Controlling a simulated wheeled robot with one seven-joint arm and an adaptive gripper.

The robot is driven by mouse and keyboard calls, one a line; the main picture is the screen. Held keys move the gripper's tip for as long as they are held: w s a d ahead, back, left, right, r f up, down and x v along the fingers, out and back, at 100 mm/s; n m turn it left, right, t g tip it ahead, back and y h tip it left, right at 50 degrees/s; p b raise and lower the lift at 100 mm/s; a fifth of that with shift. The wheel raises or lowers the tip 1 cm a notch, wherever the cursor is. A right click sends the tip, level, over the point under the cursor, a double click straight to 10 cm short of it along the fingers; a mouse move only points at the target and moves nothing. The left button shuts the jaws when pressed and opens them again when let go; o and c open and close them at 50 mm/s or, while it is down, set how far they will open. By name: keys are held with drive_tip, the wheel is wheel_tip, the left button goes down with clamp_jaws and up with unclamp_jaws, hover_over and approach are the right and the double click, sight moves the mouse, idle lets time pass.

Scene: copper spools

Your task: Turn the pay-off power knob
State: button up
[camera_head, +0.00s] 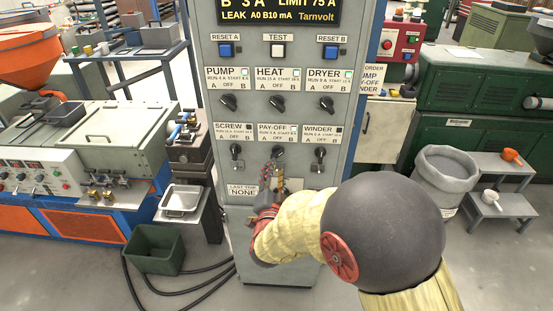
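The grey control cabinet (215,120) stands in the middle of the view. The pay-off power knob (278,152) is a dark rotary knob in the middle of its lower row, under the PAY-OFF label (271,131). My gripper (275,174) comes up from below, its fingers just under or at this knob. I cannot tell whether they touch it. The fingers are small and overlap the panel, so open or shut is not clear. The lower part of the knob is partly hidden by the fingers.
The screw knob (236,151) and winder knob (319,154) flank the pay-off knob closely. The pump (229,102), heat (277,102) and dryer (327,102) knobs sit above. A metal tray (181,199) stands at left; a grey bin (444,178) stands at right.

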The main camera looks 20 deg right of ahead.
sight(276, 157)
drive_tip(key=b+x, duration=0.1)
drive_tip(key=x, duration=0.6)
drive_tip(key=shift+w+f, duration=0.1)
drive_tip(key=shift+w, duration=0.1)
drive_tip(key=shift+c, duration=0.3)
clamp_jaws()
